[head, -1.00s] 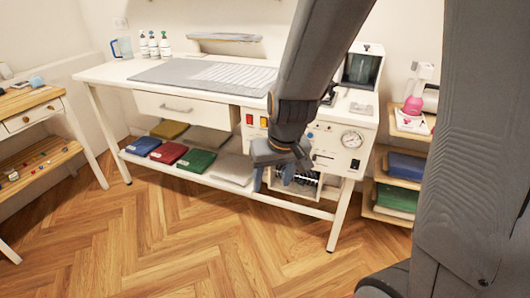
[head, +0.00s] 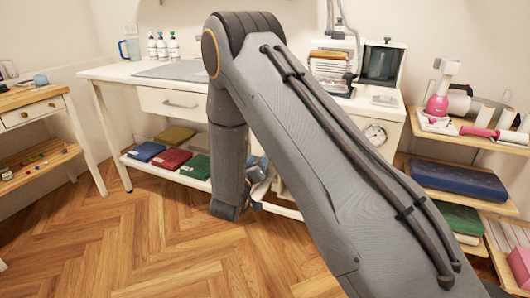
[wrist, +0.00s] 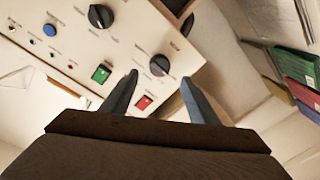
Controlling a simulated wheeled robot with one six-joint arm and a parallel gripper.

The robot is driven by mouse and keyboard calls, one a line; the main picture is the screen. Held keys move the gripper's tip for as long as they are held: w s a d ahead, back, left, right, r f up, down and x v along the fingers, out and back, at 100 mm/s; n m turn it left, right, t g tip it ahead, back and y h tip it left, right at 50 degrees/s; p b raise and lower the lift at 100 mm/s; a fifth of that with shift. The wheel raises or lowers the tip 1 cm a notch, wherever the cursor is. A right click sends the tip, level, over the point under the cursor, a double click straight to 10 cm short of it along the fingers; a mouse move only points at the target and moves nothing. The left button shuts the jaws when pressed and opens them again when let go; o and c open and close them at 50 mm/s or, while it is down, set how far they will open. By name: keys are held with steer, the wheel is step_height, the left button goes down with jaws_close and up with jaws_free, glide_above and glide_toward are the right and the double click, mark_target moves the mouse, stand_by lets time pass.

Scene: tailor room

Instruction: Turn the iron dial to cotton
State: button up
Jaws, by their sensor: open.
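A pale control panel (wrist: 75,20) fills the upper left of the wrist view. It carries two black dials, one upper dial (wrist: 101,16) and one lower dial (wrist: 160,65). Their labels are too small to read, so I cannot tell which is the iron dial or its setting. My gripper (wrist: 160,88) is open and empty. Its two blue-grey fingers point at the panel, with the lower dial just beyond the gap between their tips. Contact is not visible. In the head view my arm hides most of the panel and the dials.
A green switch (wrist: 101,74) and a red switch (wrist: 143,102) sit near the fingers. A blue button (wrist: 49,30) is farther left. Shelves (head: 485,140) stand at right; the wooden floor (head: 140,245) is clear in front.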

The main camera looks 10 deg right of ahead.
steer(key=x, duration=0.7)
steer(key=shift+w+d, duration=0.1)
steer(key=shift+w, duration=0.05)
steer(key=c, duration=1)
steer(key=shift+c, duration=0.2)
